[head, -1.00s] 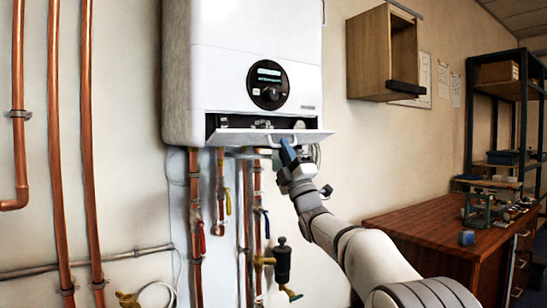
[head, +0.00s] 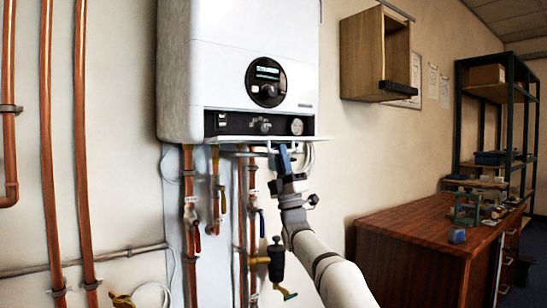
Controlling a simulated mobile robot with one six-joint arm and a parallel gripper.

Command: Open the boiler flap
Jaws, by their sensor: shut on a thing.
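The white boiler (head: 240,60) hangs on the wall in the head view. Its flap (head: 230,138) is folded down along the bottom front and shows nearly edge-on, about level. The dark recess behind it (head: 238,122) is uncovered, with a knob and a round gauge (head: 297,126) inside. My gripper (head: 282,152) reaches up from below and is shut at the flap's front edge, on what looks like its handle (head: 268,148). The exact contact is partly hidden by the blue fingers.
Copper pipes with valves (head: 188,220) run down below the boiler, left of my arm. A black and brass fitting (head: 275,262) is close beside my arm. An open wooden wall cabinet (head: 375,55) hangs to the right. A wooden workbench (head: 425,225) stands at lower right.

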